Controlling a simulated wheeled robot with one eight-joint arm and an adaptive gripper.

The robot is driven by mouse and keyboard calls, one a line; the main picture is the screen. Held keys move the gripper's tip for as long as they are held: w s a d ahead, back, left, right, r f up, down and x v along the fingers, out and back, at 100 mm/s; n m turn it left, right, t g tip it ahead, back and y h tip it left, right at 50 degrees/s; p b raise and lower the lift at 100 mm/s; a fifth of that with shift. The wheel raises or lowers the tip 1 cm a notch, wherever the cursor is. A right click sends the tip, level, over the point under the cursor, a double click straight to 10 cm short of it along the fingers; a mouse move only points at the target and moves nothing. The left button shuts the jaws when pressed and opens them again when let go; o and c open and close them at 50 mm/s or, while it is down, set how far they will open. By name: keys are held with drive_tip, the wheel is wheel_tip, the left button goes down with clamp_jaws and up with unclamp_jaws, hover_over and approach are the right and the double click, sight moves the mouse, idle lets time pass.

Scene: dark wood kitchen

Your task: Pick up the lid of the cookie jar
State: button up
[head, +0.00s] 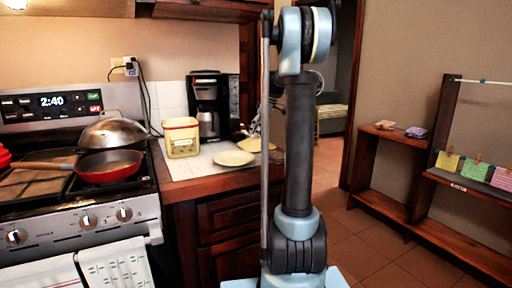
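A squarish cream-yellow container with a red mark (181,138) stands on the counter between the stove and the coffee maker. It may be the cookie jar. Its top edge looks yellow, and I cannot tell whether a lid sits on it. A flat, round, pale yellow disc (233,158) lies on the counter to its right, apart from it. I cannot tell if this is a lid or a plate. My arm stands upright in the middle of the head view, to the right of these things. My gripper cannot be made out.
A black coffee maker (206,104) stands behind the container. On the stove at left are a red pan (110,167) and a domed metal cover (114,132). My arm hides the counter's right end. A wooden shelf (385,138) stands at right, with open tiled floor before it.

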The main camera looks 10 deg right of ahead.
drive_tip(key=shift+x, duration=0.75)
drive_tip(key=shift+c, duration=0.3)
drive_tip(key=shift+s, duration=0.15)
clamp_jaws()
